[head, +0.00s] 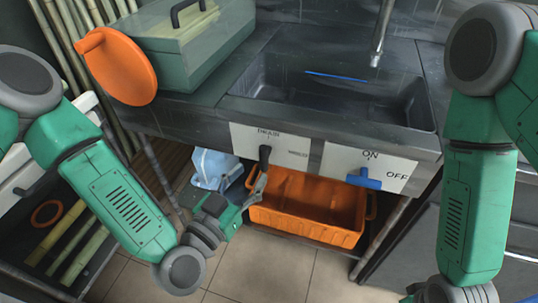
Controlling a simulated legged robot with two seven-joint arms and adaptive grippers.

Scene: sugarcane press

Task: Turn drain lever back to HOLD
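The black drain lever (264,156) is on the white label plate under the sink's front edge, below the word that looks like DRAIN. Its handle stands roughly upright in the picture. A second small label to its right is too blurred to read surely. My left gripper (256,187) is just below the lever, with its fingers pointing up at the handle's lower end. I cannot tell whether they touch it or how far they are apart. My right arm comes down at the right edge, and its gripper is out of view.
A blue lever (364,180) is on the ON/OFF plate to the right. An orange crate (308,221) and a light blue container (212,168) are under the sink (340,88). A green box (190,45) and an orange disc (119,68) are at upper left.

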